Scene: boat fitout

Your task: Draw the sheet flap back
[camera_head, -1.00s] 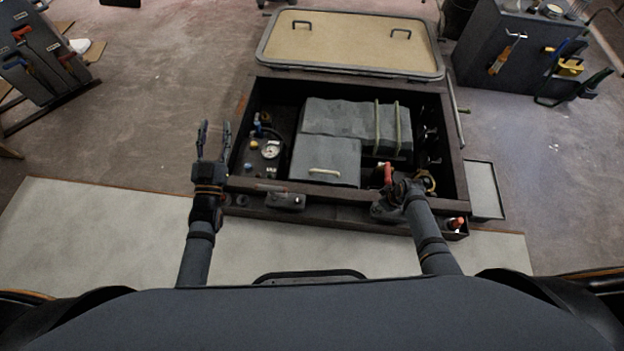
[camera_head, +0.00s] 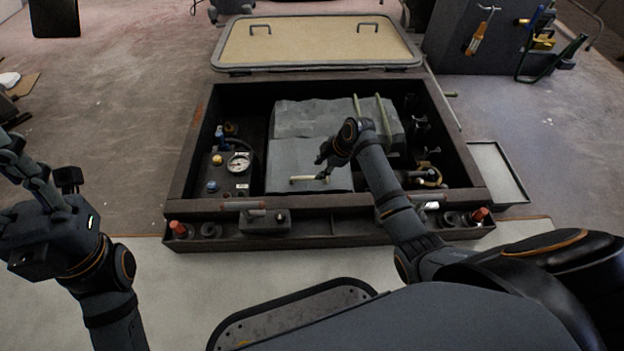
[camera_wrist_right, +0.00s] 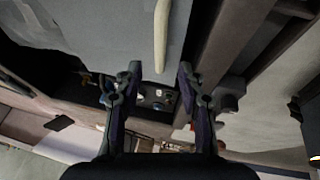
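A grey sheet (camera_head: 315,115) covers the middle of the open locker. Its front flap (camera_head: 285,165) lies down flat, with a pale bar handle (camera_head: 310,179) near its front edge. My right gripper (camera_head: 325,164) is above the flap, just behind the handle in the head view. My left gripper (camera_head: 14,178) is at the left edge, partly cut off, fingers spread and empty.
The dark locker frame (camera_head: 180,187) surrounds the sheet. A gauge (camera_head: 238,162) and valves are at left inside, with fittings at right. Two pale battens (camera_head: 383,120) lie across the sheet's right part. The tan lid (camera_head: 320,45) is behind. A shallow tray (camera_head: 497,172) is at right.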

